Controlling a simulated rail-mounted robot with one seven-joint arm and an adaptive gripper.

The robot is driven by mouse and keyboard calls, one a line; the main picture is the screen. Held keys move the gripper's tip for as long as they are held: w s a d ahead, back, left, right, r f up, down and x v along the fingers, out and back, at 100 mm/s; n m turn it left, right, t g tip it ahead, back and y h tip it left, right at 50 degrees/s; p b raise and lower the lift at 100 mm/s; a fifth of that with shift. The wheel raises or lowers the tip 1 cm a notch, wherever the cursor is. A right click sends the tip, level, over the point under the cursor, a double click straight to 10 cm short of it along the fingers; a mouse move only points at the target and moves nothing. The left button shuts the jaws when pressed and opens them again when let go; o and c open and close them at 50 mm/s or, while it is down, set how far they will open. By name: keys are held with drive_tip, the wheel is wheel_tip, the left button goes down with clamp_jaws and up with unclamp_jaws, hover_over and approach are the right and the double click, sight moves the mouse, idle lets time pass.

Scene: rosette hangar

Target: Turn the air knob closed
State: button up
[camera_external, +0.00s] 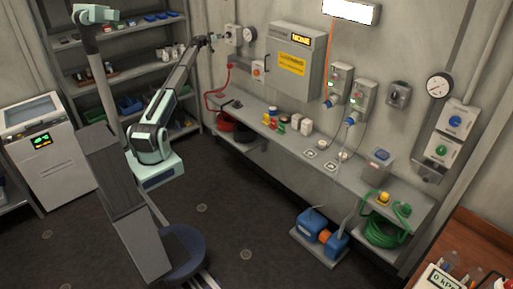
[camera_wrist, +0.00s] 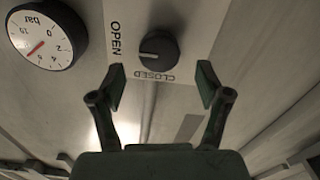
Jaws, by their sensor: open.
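The air knob (camera_wrist: 158,47) is a dark round knob on a pale plate (camera_wrist: 190,40) in the wrist view. The plate reads OPEN at the knob's left and CLOSED on the side nearer my gripper. The knob's white mark points left, toward OPEN. My gripper (camera_wrist: 161,82) is open, its two green-tipped fingers spread wide either side of the knob's line. No finger visibly touches the knob. In the external view my gripper (camera_external: 215,38) is close to the wall plate (camera_external: 232,34) at the back; the knob itself is hard to make out there.
A round pressure gauge (camera_wrist: 40,35) is beside the plate. A grey cabinet (camera_external: 295,62) with a yellow sign hangs to the right. A small box with a red button (camera_external: 258,70) and a red hose (camera_external: 212,98) are below. A long bench (camera_external: 290,138) runs under the wall.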

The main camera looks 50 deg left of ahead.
drive_tip(key=shift+w+p, duration=0.65)
drive_tip(key=shift+w, duration=1.3)
drive_tip(key=c, duration=1.2)
